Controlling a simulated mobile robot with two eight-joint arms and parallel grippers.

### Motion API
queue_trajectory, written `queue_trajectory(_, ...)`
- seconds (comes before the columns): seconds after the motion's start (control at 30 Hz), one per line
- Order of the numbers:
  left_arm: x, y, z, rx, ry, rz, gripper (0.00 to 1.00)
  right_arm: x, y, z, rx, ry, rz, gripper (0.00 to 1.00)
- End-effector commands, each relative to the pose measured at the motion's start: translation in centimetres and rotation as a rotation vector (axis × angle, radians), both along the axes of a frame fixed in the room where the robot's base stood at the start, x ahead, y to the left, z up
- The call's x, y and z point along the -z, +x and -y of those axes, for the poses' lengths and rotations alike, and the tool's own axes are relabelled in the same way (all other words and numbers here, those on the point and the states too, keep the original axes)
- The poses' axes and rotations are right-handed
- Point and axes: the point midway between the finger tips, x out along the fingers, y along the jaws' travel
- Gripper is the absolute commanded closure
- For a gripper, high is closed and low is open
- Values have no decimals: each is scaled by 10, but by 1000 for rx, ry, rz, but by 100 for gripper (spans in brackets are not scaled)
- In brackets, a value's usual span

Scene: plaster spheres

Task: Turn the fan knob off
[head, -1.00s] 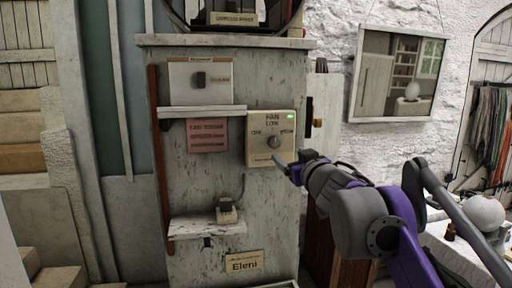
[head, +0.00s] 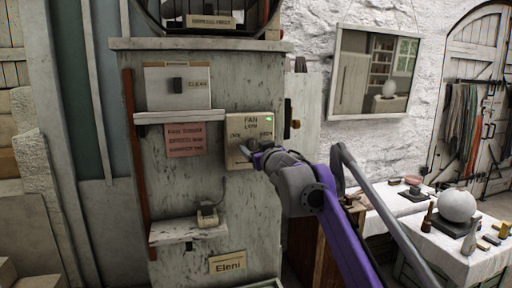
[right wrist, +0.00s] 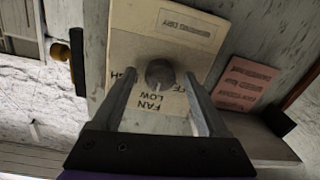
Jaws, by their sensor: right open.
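My right gripper (head: 249,150) is open at the panel and largely covers the knob in the head view. In the wrist view, gaps show on both sides of the knob; I cannot tell how deep the fingers reach around it. My left gripper is not in view.
A pink note (head: 186,139) and a white switch plate (head: 178,87) are left of the panel. A shelf (head: 180,117) juts out between them, and a lower shelf (head: 175,232) holds a small device. A table at right carries a white sphere (head: 457,205).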

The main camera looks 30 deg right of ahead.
Motion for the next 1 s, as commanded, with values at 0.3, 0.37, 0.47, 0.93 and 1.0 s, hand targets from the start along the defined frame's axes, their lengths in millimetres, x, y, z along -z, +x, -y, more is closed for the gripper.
queue_trajectory(0.3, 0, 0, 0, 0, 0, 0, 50, 0, 0, 0, 0, 0, 0, 49)
queue_trajectory(0.37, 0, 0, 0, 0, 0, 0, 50, 0, 0, 0, 0, 0, 0, 59)
queue_trajectory(0.47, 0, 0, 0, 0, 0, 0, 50, 0, 0, 0, 0, 0, 0, 77)
queue_trajectory(0.93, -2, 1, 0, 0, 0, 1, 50, -1, 0, 0, 0, -35, -8, 100)
queue_trajectory(1.0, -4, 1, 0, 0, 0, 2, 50, -1, 0, 0, 0, -60, -14, 100)
